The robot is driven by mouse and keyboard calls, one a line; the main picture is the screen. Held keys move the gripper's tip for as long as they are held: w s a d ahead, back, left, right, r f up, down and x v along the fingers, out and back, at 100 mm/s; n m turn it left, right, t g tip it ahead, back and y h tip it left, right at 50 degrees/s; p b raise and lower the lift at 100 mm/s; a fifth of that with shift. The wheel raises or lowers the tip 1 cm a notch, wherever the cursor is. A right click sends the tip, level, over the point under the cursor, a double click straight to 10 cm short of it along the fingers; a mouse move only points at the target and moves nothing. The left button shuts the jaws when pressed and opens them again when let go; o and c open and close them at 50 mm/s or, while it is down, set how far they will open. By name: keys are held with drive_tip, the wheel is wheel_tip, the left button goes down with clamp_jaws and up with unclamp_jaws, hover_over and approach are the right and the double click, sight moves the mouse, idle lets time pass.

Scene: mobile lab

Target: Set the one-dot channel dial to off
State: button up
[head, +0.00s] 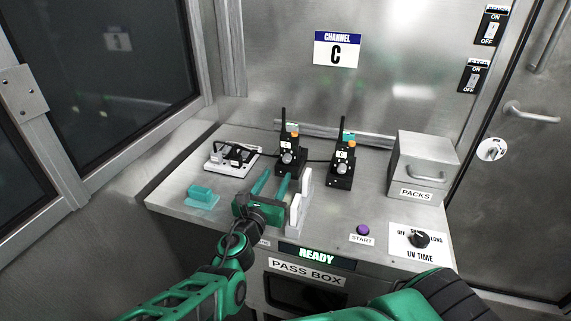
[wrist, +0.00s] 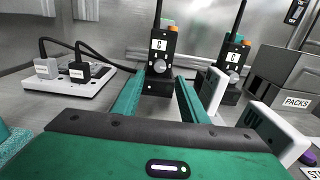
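Two black handheld radios stand upright in chargers on the bench: the left radio (head: 289,142) and the right radio (head: 344,155). Each has a "C" label and a grey round dial low on its front. The left dial (wrist: 159,66) is almost straight ahead of my gripper, and the right dial (wrist: 233,78) is further right. The dot marks are too small to tell which radio has one dot. My gripper (head: 275,176) is open and empty, its green fingers pointing at the left radio; it also shows in the wrist view (wrist: 162,82). The dials' settings are unclear.
White upright plates (head: 305,186) stand close to my gripper's right. A power strip (head: 232,157) with plugs is at left, and a teal block (head: 202,196) is near the left edge. The PACKS box (head: 422,160), purple START button (head: 363,230) and UV TIME knob (head: 419,240) are at right.

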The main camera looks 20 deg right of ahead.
sight(286, 160)
drive_tip(key=x, duration=0.8)
drive_tip(key=shift+w+d, duration=0.1)
drive_tip(key=shift+c, duration=0.3)
clamp_jaws()
